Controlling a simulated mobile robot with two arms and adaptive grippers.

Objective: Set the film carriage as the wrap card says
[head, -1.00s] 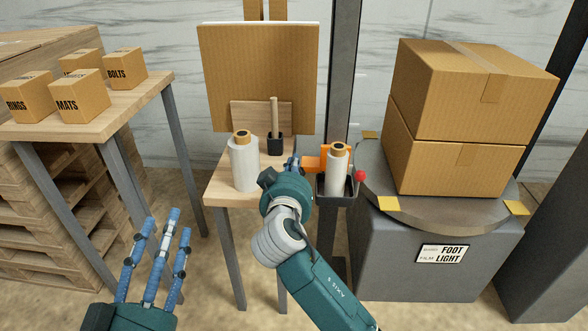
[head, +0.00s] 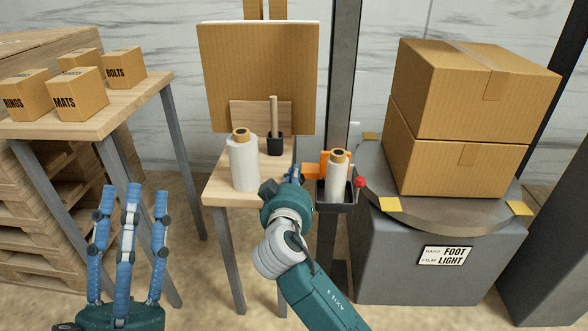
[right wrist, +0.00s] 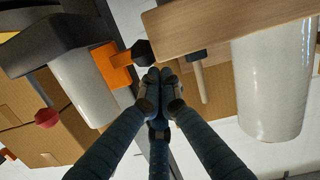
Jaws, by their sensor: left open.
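The wrap card (head: 446,256) on the grey turntable base reads FOOT on its upper line and LIGHT on the lower line, labelled FILM. The film carriage (head: 316,168) is an orange bracket on the dark mast, with a white film roll (head: 337,178) in a black tray and a red knob (head: 360,181). The orange bracket (right wrist: 119,66) also shows in the right wrist view, with a dark knob (right wrist: 142,53) at its end. My right gripper (right wrist: 158,80) has its fingertips together, close to that dark knob, with nothing visible between them. My left gripper (head: 131,195) is open and empty at lower left.
A second film roll (head: 243,162) stands on the small wooden table (head: 219,188), before a holder with a wooden handle (head: 274,120). Two stacked cartons (head: 455,165) sit on the round turntable (head: 440,214). Small labelled boxes stand on the left table (head: 120,98).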

